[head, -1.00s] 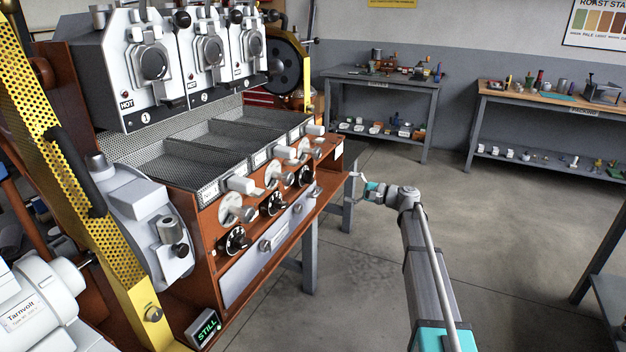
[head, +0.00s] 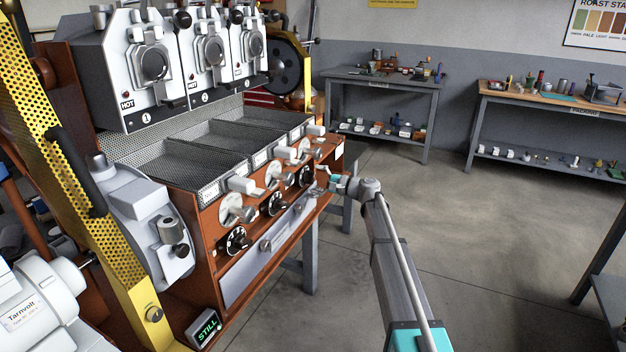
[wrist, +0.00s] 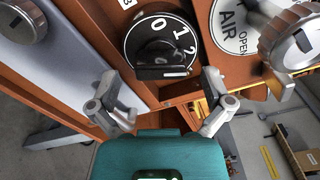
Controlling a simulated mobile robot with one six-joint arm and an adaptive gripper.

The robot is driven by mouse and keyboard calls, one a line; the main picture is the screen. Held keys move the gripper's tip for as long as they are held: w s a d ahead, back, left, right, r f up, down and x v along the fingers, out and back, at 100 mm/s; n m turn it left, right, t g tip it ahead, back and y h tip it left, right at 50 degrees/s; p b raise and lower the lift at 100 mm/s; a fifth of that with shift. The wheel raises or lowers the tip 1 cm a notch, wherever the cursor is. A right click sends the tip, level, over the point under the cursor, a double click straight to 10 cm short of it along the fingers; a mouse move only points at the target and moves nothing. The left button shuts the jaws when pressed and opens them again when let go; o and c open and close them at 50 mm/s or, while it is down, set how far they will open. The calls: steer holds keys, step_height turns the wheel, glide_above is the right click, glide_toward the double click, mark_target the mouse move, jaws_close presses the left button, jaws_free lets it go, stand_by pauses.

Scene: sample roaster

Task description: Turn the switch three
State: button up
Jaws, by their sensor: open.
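Switch three (wrist: 158,45) is a black round dial with white figures 0, 1 and 2 and a raised dark knob; a small label with a 3 sits beside it in the wrist view. In the head view, switch three (head: 306,176) is the farthest of the black dials on the brown front panel. My gripper (wrist: 160,88) is open and empty. Its fingers stand apart to the left and right, a little short of the knob. In the head view my gripper (head: 321,181) is at the panel's far end, close to this dial. I cannot tell the knob's exact setting.
A round AIR dial (wrist: 238,28) and a metal knob (wrist: 288,38) are close on the right in the wrist view. A grey drawer front (head: 268,250) runs below the dials. Perforated trays (head: 180,165) lie above the panel. The floor on the right is clear.

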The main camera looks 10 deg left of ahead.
steer(key=shift+w+a, duration=0.25)
steer(key=shift+a, duration=0.35)
steer(key=c, duration=1)
steer(key=shift+d, duration=0.25)
steer(key=shift+c, duration=0.7)
steer(key=shift+a, duration=0.15)
